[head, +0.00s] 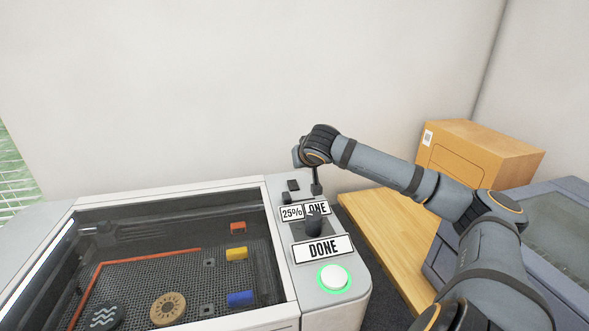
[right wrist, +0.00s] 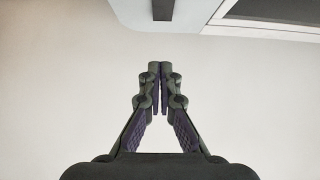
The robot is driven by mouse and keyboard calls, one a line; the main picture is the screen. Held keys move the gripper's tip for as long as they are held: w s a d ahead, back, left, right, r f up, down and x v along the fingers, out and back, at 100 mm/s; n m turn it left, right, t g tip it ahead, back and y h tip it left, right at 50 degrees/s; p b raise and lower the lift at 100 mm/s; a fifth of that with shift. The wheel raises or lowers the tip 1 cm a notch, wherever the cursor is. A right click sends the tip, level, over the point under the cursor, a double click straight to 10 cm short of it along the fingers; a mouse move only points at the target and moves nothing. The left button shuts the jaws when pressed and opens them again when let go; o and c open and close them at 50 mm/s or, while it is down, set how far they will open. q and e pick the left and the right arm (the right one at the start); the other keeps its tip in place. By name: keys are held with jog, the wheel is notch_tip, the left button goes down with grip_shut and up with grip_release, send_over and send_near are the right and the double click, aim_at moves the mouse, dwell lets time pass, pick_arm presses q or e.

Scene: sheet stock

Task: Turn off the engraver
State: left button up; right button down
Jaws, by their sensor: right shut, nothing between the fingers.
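The engraver (head: 283,276) is a light grey machine with a dark window, at the lower left and middle of the head view. Another label is partly hidden by the knob and gripper. My right gripper (head: 317,188) points down at the far end of the panel; I cannot tell whether it touches. In the right wrist view, its fingers (right wrist: 160,66) are shut and empty. My left gripper is out of view.
Inside the engraver, a mesh bed (head: 180,271) holds round discs, coloured blocks and a red-orange strip. A wooden board (head: 385,228) lies right of the engraver.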

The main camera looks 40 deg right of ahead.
aim_at(293, 182)
jog(key=p+x, duration=0.3)
jog(key=x, duration=0.2)
jog(key=shift+w+f, duration=0.2)
jog(key=shift+w, duration=0.1)
jog(key=f, duration=0.1)
jog(key=f+p, duration=0.1)
jog(key=w+f, duration=0.1)
jog(key=shift+d+f, duration=0.3)
jog(key=shift+f, duration=0.1)
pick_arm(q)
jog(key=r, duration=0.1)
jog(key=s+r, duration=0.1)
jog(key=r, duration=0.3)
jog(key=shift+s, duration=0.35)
pick_arm(e)
jog(key=shift+s+f, duration=0.1)
jog(key=shift+f, duration=0.35)
pick_arm(q)
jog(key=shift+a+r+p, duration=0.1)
jog(key=shift+p, duration=0.2)
pick_arm(e)
jog(key=shift+d+f, duration=0.1)
jog(key=shift+f, duration=0.1)
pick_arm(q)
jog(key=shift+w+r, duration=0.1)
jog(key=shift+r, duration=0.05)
pick_arm(e)
jog(key=shift+w, duration=0.25)
